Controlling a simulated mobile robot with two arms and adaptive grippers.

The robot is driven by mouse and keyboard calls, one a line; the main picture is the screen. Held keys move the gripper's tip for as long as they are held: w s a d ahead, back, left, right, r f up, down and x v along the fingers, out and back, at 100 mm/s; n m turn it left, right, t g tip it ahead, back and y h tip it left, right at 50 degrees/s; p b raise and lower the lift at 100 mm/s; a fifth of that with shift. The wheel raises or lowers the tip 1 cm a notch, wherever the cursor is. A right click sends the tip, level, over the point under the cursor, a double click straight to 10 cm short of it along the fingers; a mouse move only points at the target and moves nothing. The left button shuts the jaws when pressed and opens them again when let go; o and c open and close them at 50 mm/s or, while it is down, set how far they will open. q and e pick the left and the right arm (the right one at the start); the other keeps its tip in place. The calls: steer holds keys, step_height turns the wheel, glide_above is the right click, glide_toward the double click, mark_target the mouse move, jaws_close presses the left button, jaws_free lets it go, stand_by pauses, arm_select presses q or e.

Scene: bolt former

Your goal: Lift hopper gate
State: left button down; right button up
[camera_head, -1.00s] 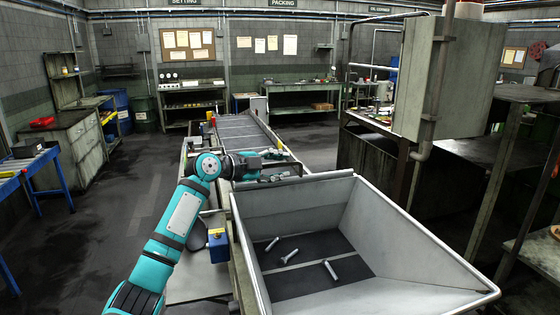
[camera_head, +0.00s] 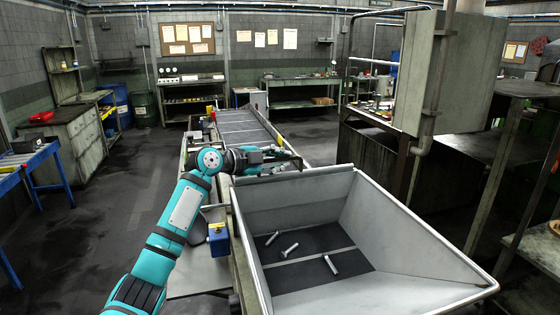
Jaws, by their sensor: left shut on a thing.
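The grey hopper (camera_head: 400,225) stands open-topped at the front right, with several bolts (camera_head: 289,250) lying on its dark floor. A grey bar (camera_head: 268,169), which looks like the top of the hopper gate, lies across the hopper's back left end. My left gripper (camera_head: 286,155) is just above and behind this bar, shut on what looks like the gate's handle. The fingers and the handle are small and dark, so the exact grip is hard to see. My right gripper is out of view.
A long conveyor (camera_head: 245,125) runs away behind the hopper. A blue box with a yellow top (camera_head: 219,241) sits left of the hopper. A tall grey cabinet (camera_head: 455,75) stands at the right.

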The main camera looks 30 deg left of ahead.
arm_select(q)
step_height(320, 180, up, 8)
steer(key=shift+r+p, duration=0.2)
steer(key=shift+p, duration=1)
steer(key=c, duration=1.4)
jaws_free()
steer(key=shift+f, duration=0.15)
steer(key=shift+s+f, duration=0.1)
steer(key=v, duration=1.2)
